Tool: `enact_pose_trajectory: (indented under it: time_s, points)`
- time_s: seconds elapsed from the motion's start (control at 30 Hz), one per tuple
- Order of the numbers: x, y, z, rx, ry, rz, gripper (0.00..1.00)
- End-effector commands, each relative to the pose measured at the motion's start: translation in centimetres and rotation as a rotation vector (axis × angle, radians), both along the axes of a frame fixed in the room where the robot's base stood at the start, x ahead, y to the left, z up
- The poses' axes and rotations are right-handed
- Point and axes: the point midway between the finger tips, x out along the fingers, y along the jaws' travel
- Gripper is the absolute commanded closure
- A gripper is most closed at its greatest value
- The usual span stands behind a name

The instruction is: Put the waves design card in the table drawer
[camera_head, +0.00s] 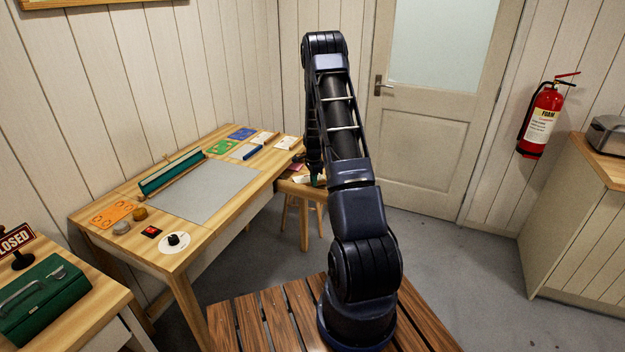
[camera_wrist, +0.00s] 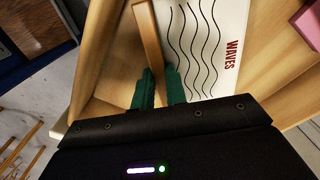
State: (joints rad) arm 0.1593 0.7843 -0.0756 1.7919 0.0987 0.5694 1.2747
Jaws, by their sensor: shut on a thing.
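The waves design card (camera_wrist: 205,45) is white with black wavy lines and red WAVES lettering. A wooden strip (camera_wrist: 148,35) runs along its left side in the wrist view. My gripper (camera_wrist: 160,82) has green fingers, shut on this strip. The card is inside the open wooden table drawer (camera_wrist: 262,85), close over its floor; I cannot tell if it touches. In the head view the open drawer (camera_head: 288,187) juts from the right end of the table, with the pale card (camera_head: 302,179) in it. My arm partly hides the drawer there.
A pink item (camera_wrist: 310,22) lies at the drawer's right side. The worktable (camera_head: 190,262) holds a grey mat (camera_head: 208,190), a green roll and several cards. A stool (camera_head: 303,215) stands beneath the drawer. A green toolbox (camera_head: 42,300) is at front left.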

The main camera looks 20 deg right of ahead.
Motion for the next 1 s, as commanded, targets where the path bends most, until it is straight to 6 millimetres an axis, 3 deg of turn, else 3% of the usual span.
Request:
enact_pose_trajectory:
  time_s: [0.27,0.47,0.6,0.97,1.0]
  points:
    - [1.3,-0.3,-0.4,0.0,-0.002,0.0,1.0]
    - [4.0,-1.0,-0.4,-0.001,-0.002,0.0,1.0]
    - [3.9,-1.0,-1.6,0.001,0.0,-0.001,1.0]
    - [3.9,-1.0,-1.9,0.0,0.0,0.0,1.0]
    - [3.9,-1.0,-1.8,0.0,-0.001,0.0,0.8]
